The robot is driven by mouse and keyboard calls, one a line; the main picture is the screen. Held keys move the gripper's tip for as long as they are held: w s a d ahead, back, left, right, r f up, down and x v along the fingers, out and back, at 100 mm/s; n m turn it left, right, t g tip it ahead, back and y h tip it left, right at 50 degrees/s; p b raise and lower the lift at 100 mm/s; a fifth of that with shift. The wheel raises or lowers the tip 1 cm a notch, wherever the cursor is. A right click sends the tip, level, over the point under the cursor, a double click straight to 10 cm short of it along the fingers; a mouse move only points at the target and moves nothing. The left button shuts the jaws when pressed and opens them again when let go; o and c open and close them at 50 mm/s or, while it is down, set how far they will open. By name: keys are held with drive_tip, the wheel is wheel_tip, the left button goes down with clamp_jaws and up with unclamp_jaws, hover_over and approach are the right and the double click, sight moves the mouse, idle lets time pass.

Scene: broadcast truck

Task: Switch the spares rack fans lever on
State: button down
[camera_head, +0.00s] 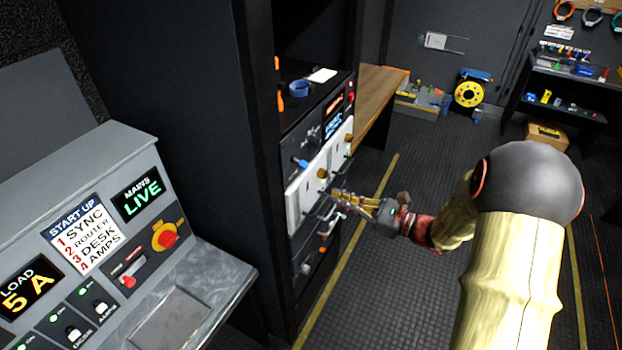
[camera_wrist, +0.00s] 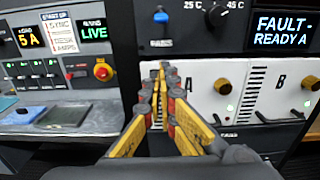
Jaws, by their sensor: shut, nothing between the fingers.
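A lever with a blue tip (camera_wrist: 161,18) is on the dark rack panel, left of a dial marked 25°C and 45°C (camera_wrist: 217,14). The blue tip also shows in the head view (camera_head: 300,163). No label naming the fans is readable, so I cannot tell for sure that this is the fans lever. My gripper (camera_wrist: 160,72) is shut and empty, with its fingertips below the blue tip, by the left end of the white panel. In the head view my gripper (camera_head: 338,196) is in front of the rack; whether it touches anything is unclear.
The white panel (camera_wrist: 202,73) carries knobs marked A and B. A screen (camera_wrist: 284,30) reads "FAULT - READY A". A lower rack panel has an orange-tipped control (camera_head: 322,249). A grey console (camera_head: 130,250) stands left. The floor (camera_head: 385,290) right of the rack has free room.

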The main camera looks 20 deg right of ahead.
sight(301, 163)
idle(0.3)
drive_tip(key=w+a+r, duration=0.1)
drive_tip(key=w+a, duration=0.1)
drive_tip(key=w+a+r, duration=0.1)
drive_tip(key=w+a, duration=0.1)
drive_tip(key=w+a+r, duration=0.1)
drive_tip(key=w+a, duration=0.1)
drive_tip(key=shift+a+r+b, duration=0.15)
drive_tip(key=shift+b, duration=0.25)
drive_tip(key=shift+w+r, duration=0.1)
drive_tip(key=shift+r, duration=0.1)
drive_tip(key=shift+r+p, duration=0.2)
drive_tip(key=shift+p, duration=0.15)
drive_tip(key=shift+g+h+p, duration=0.3)
drive_tip(key=shift+p, duration=0.25)
